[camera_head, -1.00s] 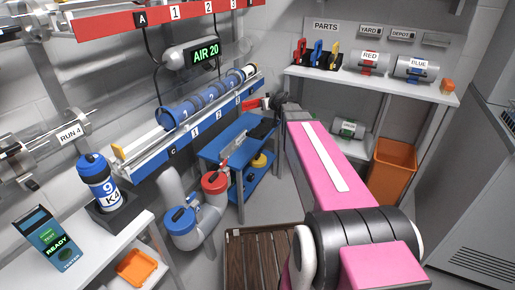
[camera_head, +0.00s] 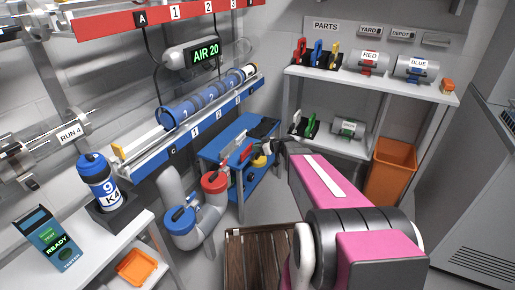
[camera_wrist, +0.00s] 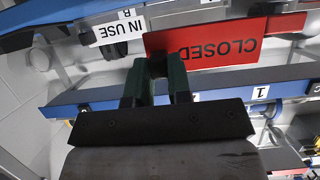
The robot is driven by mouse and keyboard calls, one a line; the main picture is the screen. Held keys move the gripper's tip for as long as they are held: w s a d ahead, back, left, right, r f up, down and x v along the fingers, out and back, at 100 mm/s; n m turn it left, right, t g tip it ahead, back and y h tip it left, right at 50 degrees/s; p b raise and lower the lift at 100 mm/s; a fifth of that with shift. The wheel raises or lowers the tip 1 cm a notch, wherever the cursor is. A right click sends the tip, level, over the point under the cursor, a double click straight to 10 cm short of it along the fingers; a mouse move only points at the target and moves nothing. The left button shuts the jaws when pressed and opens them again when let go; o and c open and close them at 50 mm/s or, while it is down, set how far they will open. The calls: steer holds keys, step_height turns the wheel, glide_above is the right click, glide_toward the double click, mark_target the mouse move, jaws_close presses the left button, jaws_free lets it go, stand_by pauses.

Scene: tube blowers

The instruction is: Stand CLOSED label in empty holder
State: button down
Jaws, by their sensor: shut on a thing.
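My gripper (camera_wrist: 160,85) is shut on the red CLOSED label (camera_wrist: 222,45), whose black lettering is upside down in the wrist view. The dark green fingers grip it near its left end, and most of the label sticks out to the right. In the head view my gripper (camera_head: 266,128) is small, above the blue cart, with a bit of red beside it. A white IN USE label (camera_wrist: 121,27) shows left of the CLOSED label in the wrist view. I cannot make out for certain which holder is empty.
The blue rail (camera_wrist: 215,97) crosses the wrist view behind my fingers. In the head view the blue cart (camera_head: 220,148) carries tools beside the rail with blue tubes (camera_head: 205,98). The parts shelf (camera_head: 378,87) stands right, with an orange bin (camera_head: 392,165) near it.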

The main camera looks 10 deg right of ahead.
steer(key=shift+r, duration=0.1)
steer(key=shift+w+a, duration=1)
steer(key=shift+a, duration=0.5)
steer(key=shift+w+a, duration=1.05)
steer(key=shift+a, duration=0.45)
steer(key=shift+w+a, duration=1)
steer(key=shift+a, duration=0.5)
steer(key=shift+a+f, duration=0.1)
steer(key=shift+f, duration=1.3)
steer(key=shift+f, duration=0.25)
steer(key=c, duration=1)
jaws_free()
steer(key=v, duration=1.1)
steer(key=shift+a, duration=0.1)
